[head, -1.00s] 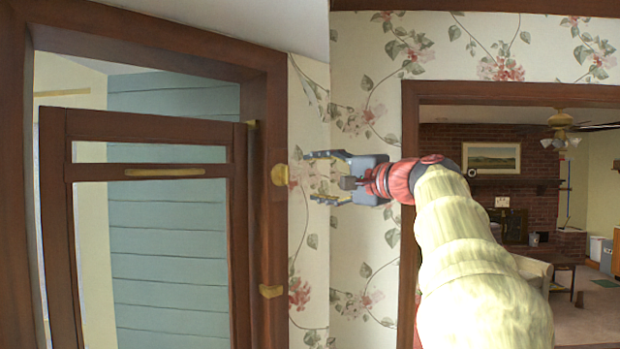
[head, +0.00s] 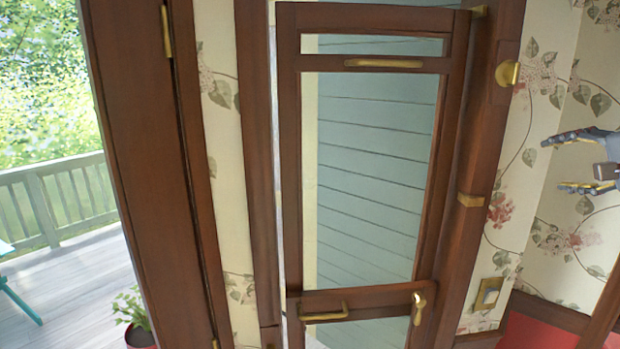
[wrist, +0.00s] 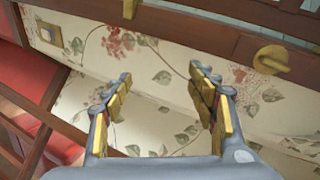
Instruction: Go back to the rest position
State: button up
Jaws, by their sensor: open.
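My gripper (head: 578,162) is at the right edge of the head view, in front of the floral wallpaper (head: 520,150). Its fingers point left, spread apart, with nothing between them. The rest of my arm is outside the head view. In the wrist view my gripper (wrist: 158,100) shows both fingers apart and empty, with wallpaper and brown wood trim behind them. The task names no object.
A brown framed glass door (head: 285,180) with brass handles fills the middle. Left of it, an opening shows a deck railing (head: 50,200) and a potted plant (head: 132,310). A brass round fitting (head: 507,74) and a switch plate (head: 487,294) are on the right.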

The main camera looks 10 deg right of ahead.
jog(key=s+a+f+n+g+y, duration=0.1)
jog(key=s+a+f+n+g, duration=0.2)
jog(key=a+f, duration=0.7)
jog(key=s+a+f+n+g+y, duration=0.1)
jog(key=s+a+f+n+g, duration=0.2)
jog(key=a+f, duration=0.75)
jog(key=s+a+f+n+g, duration=0.1)
jog(key=s+a+f+n, duration=0.4)
jog(key=f, duration=0.3)
jog(key=s+a+f+n+g, duration=0.2)
jog(key=s+a+f+n, duration=0.15)
jog(key=a+f, duration=0.35)
jog(key=s+a+n+t+y, duration=0.1)
jog(key=s+a+n, duration=0.1)
jog(key=a, duration=0.4)
jog(key=shift+a+f+n, duration=0.35)
jog(key=shift+f, duration=0.05)
jog(key=shift+s, duration=0.1)
jog(key=shift+c, duration=1.4)
